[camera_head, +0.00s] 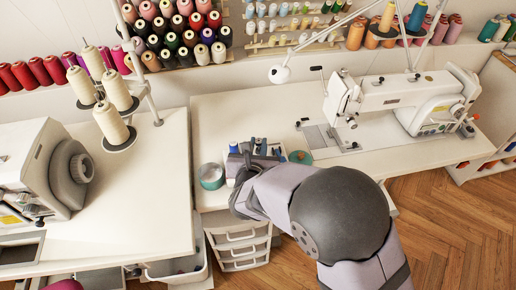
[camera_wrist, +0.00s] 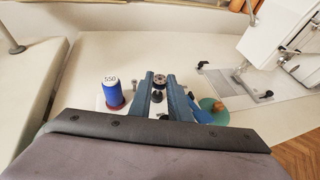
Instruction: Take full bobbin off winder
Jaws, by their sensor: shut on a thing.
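A small dark round bobbin (camera_wrist: 158,81) with holes in its face is between my fingertips in the wrist view. My gripper (camera_wrist: 159,82) has blue fingers and is shut on the bobbin, one finger on each side. The winder is mostly hidden behind my fingers and wrist; I cannot tell whether the bobbin still touches its spindle. A blue thread spool (camera_wrist: 112,92) marked 550 stands left of my fingers. In the head view my gripper (camera_head: 262,148) is low over the middle table, right of the blue spool (camera_head: 234,147).
A round teal-sided container (camera_head: 211,177) stands left of my gripper. A green disc (camera_head: 300,157) lies to the right. The sewing machine (camera_head: 395,95) stands farther right, and a grey machine (camera_head: 45,170) is on the left table. The table behind the winder is clear.

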